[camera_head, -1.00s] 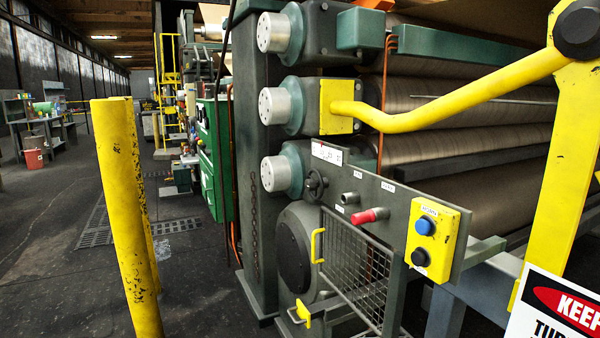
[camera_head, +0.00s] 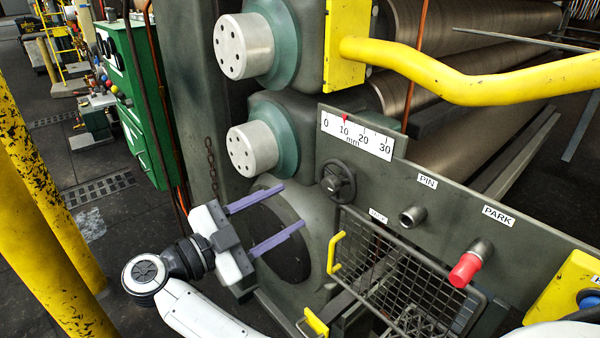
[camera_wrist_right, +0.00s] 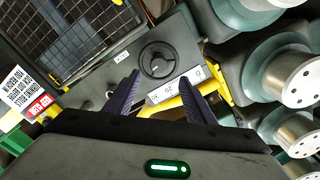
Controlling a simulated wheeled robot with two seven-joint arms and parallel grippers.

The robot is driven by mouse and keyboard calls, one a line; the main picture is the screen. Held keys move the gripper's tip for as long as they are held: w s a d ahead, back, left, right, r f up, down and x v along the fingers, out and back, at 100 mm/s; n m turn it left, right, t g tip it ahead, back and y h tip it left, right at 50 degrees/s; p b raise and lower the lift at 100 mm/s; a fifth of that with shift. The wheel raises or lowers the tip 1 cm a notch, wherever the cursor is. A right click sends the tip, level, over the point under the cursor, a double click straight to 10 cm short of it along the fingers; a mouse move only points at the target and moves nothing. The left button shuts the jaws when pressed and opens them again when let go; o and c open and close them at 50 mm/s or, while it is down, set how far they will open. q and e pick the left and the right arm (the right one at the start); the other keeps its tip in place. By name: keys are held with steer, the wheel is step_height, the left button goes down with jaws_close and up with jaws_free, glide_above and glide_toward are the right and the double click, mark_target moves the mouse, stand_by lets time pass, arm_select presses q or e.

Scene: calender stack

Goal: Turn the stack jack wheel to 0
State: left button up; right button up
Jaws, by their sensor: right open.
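The stack jack wheel (camera_head: 338,181) is a small dark handwheel on the grey panel, under the white mm scale (camera_head: 357,135). The scale reads 0, 10, 20, 30, and its red pointer (camera_head: 345,117) stands at about 10. My right gripper (camera_head: 293,206) is open and empty, left of and below the wheel, apart from it in the head view. In the right wrist view the wheel (camera_wrist_right: 158,60) shows between and beyond the purple fingertips (camera_wrist_right: 160,77), with the scale (camera_wrist_right: 172,90) upside down. My left gripper is not in view.
A mesh guard (camera_head: 400,275) with a yellow handle (camera_head: 335,252) lies below the wheel. A yellow bar (camera_head: 470,80) crosses above. Yellow posts (camera_head: 40,210) stand at left.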

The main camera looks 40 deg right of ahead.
mark_target(327, 188)
steer(key=d+p, duration=0.1)
steer(key=d, duration=0.7)
steer(key=shift+d+r+p, duration=0.15)
steer(key=shift+d+p, duration=0.1)
steer(key=shift+p, duration=0.15)
steer(key=shift+d, duration=0.6)
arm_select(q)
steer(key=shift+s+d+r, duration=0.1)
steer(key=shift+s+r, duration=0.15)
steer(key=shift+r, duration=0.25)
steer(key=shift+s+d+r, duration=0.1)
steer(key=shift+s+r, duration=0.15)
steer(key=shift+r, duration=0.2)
arm_select(e)
steer(key=shift+w+d, duration=0.1)
steer(key=shift+d, duration=0.05)
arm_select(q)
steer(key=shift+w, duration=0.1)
